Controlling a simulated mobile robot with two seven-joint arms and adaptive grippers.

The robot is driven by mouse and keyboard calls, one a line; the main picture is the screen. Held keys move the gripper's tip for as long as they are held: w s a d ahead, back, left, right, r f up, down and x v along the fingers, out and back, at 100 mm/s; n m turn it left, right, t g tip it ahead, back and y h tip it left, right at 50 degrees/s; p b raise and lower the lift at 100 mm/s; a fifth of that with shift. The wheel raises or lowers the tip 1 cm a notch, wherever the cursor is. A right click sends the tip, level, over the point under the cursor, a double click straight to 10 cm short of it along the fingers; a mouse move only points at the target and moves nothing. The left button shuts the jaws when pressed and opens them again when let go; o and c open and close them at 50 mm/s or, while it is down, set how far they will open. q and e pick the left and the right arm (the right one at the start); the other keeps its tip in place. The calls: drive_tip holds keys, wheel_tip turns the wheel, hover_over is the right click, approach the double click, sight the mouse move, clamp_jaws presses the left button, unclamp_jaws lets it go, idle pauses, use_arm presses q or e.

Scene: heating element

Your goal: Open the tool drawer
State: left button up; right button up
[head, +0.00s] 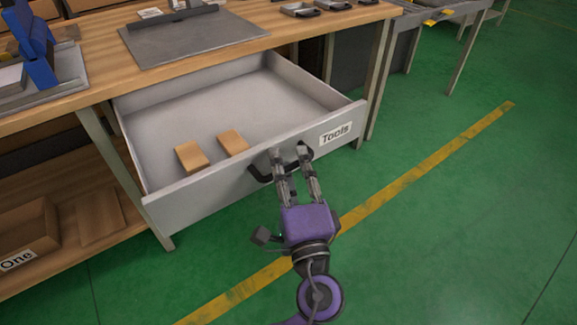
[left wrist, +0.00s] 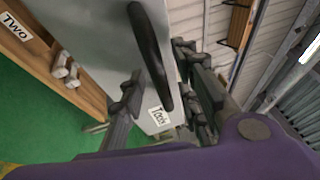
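The tool drawer (head: 222,96) is pulled well out from under the workbench, and its inside shows. Its grey front has a "Tools" label (head: 335,133) and a dark bar handle (head: 260,174). My left gripper (head: 290,153) is at the handle, with its two fingers spread apart. In the left wrist view the handle (left wrist: 150,50) runs between the spread fingers (left wrist: 160,75), with room on both sides; I see no clear grip on it. The label also shows in the left wrist view (left wrist: 159,115). My right gripper is in neither view.
Two small wooden blocks (head: 191,157) (head: 232,143) lie in the drawer. The wooden benchtop (head: 105,60) carries a grey plate (head: 195,38) and a blue tool (head: 35,48). A box labelled "One" (head: 28,232) is on the lower shelf. The green floor (head: 450,220) right of the drawer is clear.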

use_arm(q)
drive_tip(key=shift+s, duration=0.1)
drive_tip(key=v, duration=0.7)
drive_tip(key=shift+s+d+f, duration=0.15)
drive_tip(key=shift+s, duration=0.05)
idle(0.3)
